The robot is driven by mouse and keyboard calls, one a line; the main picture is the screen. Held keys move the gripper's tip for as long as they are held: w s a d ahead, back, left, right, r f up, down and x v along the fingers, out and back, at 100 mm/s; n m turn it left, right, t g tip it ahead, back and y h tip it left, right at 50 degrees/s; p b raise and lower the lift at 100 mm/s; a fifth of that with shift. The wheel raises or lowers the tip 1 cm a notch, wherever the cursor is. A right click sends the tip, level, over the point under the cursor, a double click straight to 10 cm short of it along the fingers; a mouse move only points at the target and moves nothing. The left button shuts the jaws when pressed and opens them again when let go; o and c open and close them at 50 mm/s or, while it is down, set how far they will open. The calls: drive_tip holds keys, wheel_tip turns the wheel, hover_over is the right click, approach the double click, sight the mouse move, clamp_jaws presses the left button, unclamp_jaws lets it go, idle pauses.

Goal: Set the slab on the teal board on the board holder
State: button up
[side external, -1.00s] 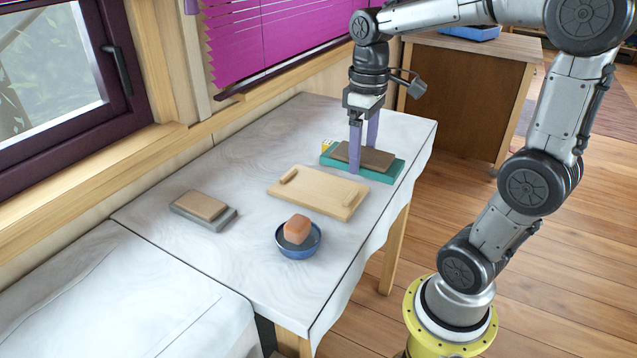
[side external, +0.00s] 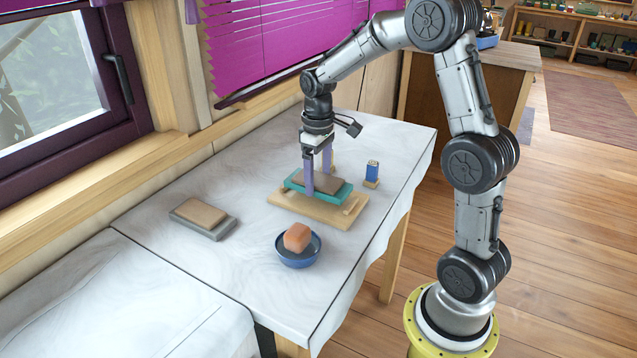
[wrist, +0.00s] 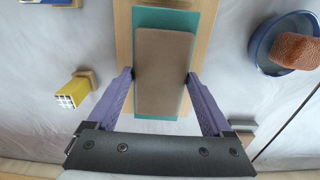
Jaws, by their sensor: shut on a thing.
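The brown slab (side external: 318,180) lies flat on the teal board (side external: 338,195). Both are over the pale wooden board holder (side external: 330,216), which shows under and around the board. I cannot tell whether the board touches the holder or hangs just above it.
A blue bowl (side external: 299,258) with an orange-brown block (side external: 297,237) stands in front. A tan slab (side external: 201,212) on a grey board (side external: 217,231) lies left. A small blue box (side external: 372,170) on a wooden base stands right; a yellow one (wrist: 73,93) shows in the wrist view.

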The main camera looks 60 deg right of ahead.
sight(318, 179)
drive_tip(key=shift+f, duration=0.9)
drive_tip(key=shift+f, duration=0.2)
drive_tip(key=o, duration=1.5)
wheel_tip(318, 179, up, 12)
drive_tip(key=s+a+r+t, duration=0.2)
drive_tip(key=s+a+r, duration=0.2)
drive_tip(key=s+a, duration=0.4)
drive_tip(key=s+a+f+t, duration=0.1)
drive_tip(key=s+a+f, duration=0.1)
drive_tip(key=s, duration=0.4)
drive_tip(key=s+a+f+t, duration=0.2)
drive_tip(key=s+a, duration=0.2)
drive_tip(key=s, duration=0.1)
drive_tip(key=shift+s+t, duration=0.3)
drive_tip(key=shift+s, duration=0.05)
